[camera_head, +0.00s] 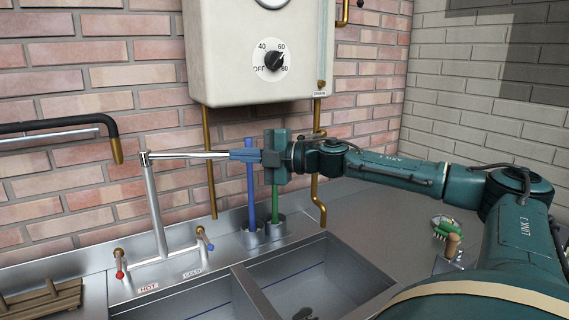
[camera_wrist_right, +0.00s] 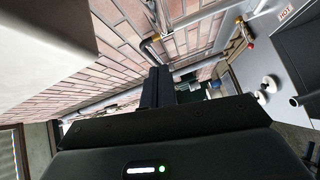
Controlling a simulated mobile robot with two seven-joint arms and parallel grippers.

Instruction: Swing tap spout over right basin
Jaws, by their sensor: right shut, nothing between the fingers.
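The tap is a silver post with a thin spout (camera_head: 190,155) at its top. In the head view the spout points right from the post, in front of the brick wall. My right gripper (camera_head: 232,154) is shut, and its blue-grey fingers meet the spout's right end in the picture; I cannot tell if they touch. In the wrist view my dark fingers (camera_wrist_right: 155,82) are together, with pipes beyond them. The right basin (camera_head: 345,262) lies lower, to the right of the left basin (camera_head: 200,297). My left gripper is not in view.
A white water heater (camera_head: 225,60) hangs above my right gripper. A blue handle (camera_head: 251,190) and a green handle (camera_head: 275,203) stand in cups behind the basins. A black hose with a brass nozzle (camera_head: 116,150) hangs at the left. A wooden rack (camera_head: 40,300) is at front left.

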